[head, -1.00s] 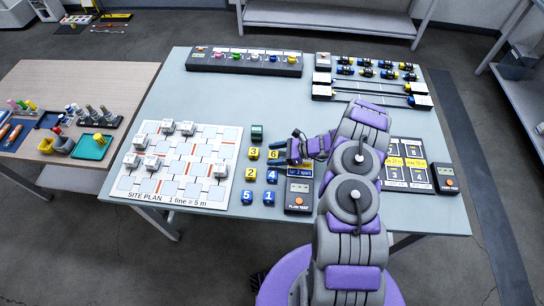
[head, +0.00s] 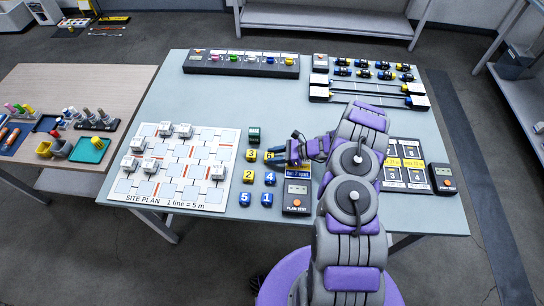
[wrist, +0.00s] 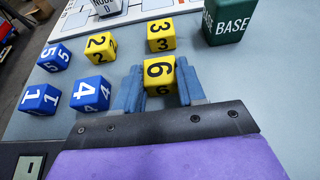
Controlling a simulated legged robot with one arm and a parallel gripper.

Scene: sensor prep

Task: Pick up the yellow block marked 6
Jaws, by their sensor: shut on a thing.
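The yellow block marked 6 (wrist: 159,73) sits between the two fingers of my gripper (wrist: 160,88) in the wrist view, with the 6 facing up. My gripper is shut on it, a finger on each side. In the head view the block (head: 268,157) is partly hidden by my gripper (head: 273,156). I cannot tell whether it is clear of the table. The yellow block marked 3 (wrist: 160,35) stands just beyond it, and the yellow block marked 2 (wrist: 101,46) is to the left.
Blue blocks marked 4 (wrist: 91,94), 5 (wrist: 54,57) and 1 (wrist: 40,98) stand to the left. A green BASE block (wrist: 226,22) is close at the right. The site plan board (head: 216,201) with white node blocks lies to the left. A plan test box (head: 297,196) stands near my arm.

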